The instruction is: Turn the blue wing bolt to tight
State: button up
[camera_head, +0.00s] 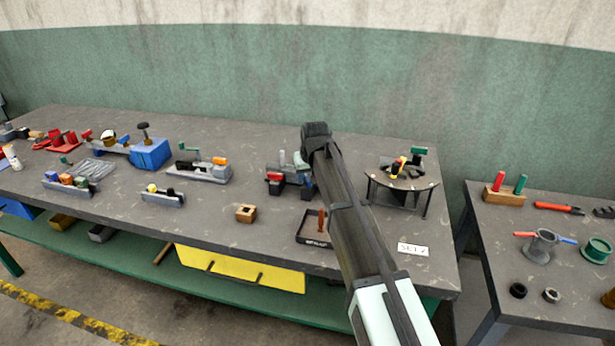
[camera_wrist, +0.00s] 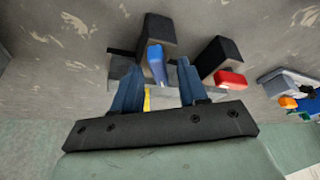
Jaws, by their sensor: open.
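The blue wing bolt (camera_wrist: 156,63) shows in the wrist view as a blue wing in front of a black block on a grey fixture. My gripper (camera_wrist: 158,72) is open, with one finger on each side of the blue wing. Gaps seem to show beside it, but I cannot tell whether either finger touches. A red wing (camera_wrist: 230,78) sits by a second black block to the right, outside the fingers. In the head view, the fixture (camera_head: 290,177) is on the bench under my arm, which hides part of it. The blue wing's turn mark is not readable.
A black tray (camera_head: 313,243) and a small wooden block (camera_head: 246,213) lie in front of the fixture.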

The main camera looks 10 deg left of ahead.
grip_shut()
jog(key=shift+m, duration=0.3)
dwell(0.3)
jog(key=m+h, duration=0.1)
jog(key=m, duration=0.3)
jog(key=shift+a+m+t+h, duration=0.2)
jog(key=shift+m+t+h, duration=0.1)
jog(key=shift+t+h, duration=0.1)
jog(key=m+h, duration=0.2)
jog(key=m, duration=0.3)
jog(key=shift+a, duration=0.15)
jog(key=m+g+h, duration=0.1)
jog(key=m, duration=0.2)
jog(key=m+g+h, duration=0.1)
jog(key=m, duration=0.3)
jog(key=shift+w+a+r+m, duration=0.1)
jog(key=shift+w+a+m, duration=0.1)
jog(key=shift+m, duration=0.1)
jog(key=m+g, duration=0.1)
jog(key=m, duration=0.2)
jog(key=m+g, duration=0.1)
jog(key=m, duration=0.1)
jog(key=shift+w+m+h, duration=0.1)
jog(key=shift+m+h, duration=0.3)
jog(key=shift+m+g, duration=0.3)
